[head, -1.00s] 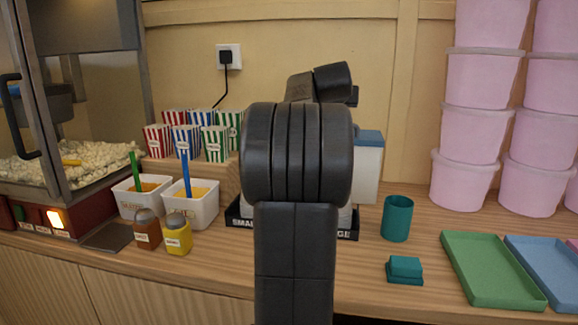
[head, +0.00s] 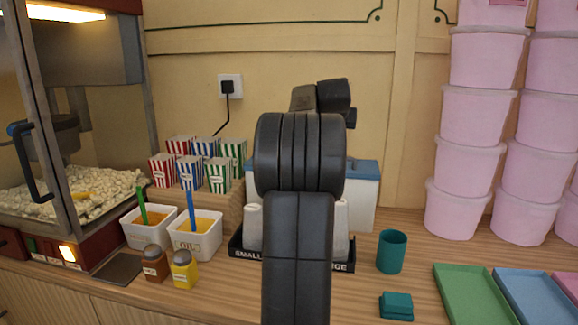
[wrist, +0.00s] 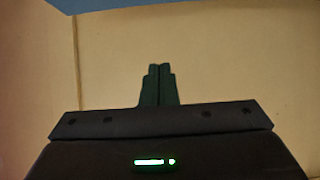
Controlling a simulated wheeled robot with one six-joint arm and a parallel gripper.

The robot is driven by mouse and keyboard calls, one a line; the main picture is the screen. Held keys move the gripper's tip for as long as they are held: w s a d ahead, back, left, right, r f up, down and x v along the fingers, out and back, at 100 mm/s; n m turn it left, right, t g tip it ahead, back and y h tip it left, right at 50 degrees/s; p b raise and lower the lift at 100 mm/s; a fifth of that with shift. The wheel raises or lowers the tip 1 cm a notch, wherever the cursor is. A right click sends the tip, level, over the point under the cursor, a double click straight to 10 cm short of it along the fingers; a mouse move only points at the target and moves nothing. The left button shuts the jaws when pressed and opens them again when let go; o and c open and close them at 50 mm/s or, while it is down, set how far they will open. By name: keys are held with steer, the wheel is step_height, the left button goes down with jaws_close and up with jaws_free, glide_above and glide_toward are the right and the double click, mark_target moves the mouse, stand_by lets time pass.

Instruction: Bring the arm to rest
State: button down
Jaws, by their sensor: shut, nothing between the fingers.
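My arm stands folded upright in the middle of the head view, in front of the counter. My gripper shows in the wrist view (wrist: 159,86), its two dark fingers together with nothing between them. It faces a plain tan surface, with a blue edge at the top left. In the head view the fingers are hidden behind my arm.
Behind my arm stands a black tray (head: 240,255) with white cups. To its left are white tubs (head: 196,240), two shakers (head: 184,270) and striped boxes (head: 218,175).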

steer(key=p, duration=0.1)
steer(key=w+g+p, duration=0.1)
steer(key=p, duration=0.1)
steer(key=shift+w+d+r, duration=0.15)
steer(key=shift+r, duration=0.25)
steer(key=shift+w+p, duration=0.1)
steer(key=shift+p, duration=0.35)
